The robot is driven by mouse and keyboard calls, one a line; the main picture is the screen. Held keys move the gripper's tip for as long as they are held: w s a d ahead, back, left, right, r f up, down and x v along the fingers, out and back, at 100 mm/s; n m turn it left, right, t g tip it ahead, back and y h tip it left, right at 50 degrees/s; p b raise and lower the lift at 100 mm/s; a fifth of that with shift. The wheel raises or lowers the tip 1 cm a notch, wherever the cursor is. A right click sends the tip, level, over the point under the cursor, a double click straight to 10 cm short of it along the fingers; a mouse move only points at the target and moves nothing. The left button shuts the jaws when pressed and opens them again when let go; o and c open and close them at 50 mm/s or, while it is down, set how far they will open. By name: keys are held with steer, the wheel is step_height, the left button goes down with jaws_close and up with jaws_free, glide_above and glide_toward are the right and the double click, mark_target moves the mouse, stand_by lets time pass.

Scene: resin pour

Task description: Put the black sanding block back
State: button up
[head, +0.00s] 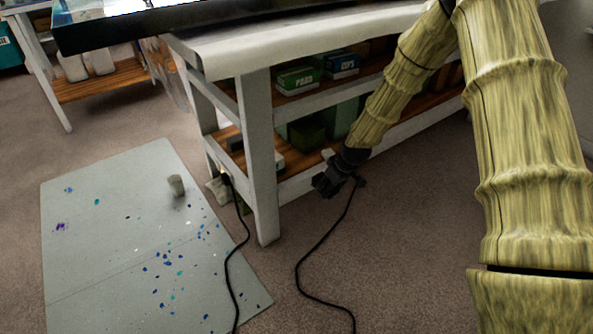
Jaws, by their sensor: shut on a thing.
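My gripper (338,180) is dark and reaches low, at the front edge of the bench's lower shelf (302,183). It is shut on a dark thing, which I take to be the black sanding block. Its outline blends with the black fingers, so its shape and tilt cannot be told. Whether it touches the shelf is also unclear.
The white-legged bench (258,150) holds a green box (297,79) and a blue box (342,65) on its upper shelf. Black cables (312,292) trail across the carpet.

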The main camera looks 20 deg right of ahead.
steer(key=shift+d+f, duration=0.1)
steer(key=shift+w+m, duration=0.1)
steer(key=shift+m, duration=0.2)
steer(key=w+a+b, duration=0.2)
steer(key=w, duration=0.3)
steer(key=w+a+b, duration=0.1)
steer(key=w+b, duration=0.2)
steer(key=w, duration=0.2)
steer(key=w+a+b, duration=0.2)
steer(key=w+b, duration=0.1)
steer(key=w, duration=0.2)
steer(key=shift+w+a+f, duration=0.15)
steer(key=shift+w+a, duration=0.15)
steer(key=shift+w, duration=0.1)
steer(key=b+x, duration=0.3)
steer(key=shift+s+f, duration=0.15)
steer(key=shift+f, duration=0.1)
steer(key=o, duration=1.2)
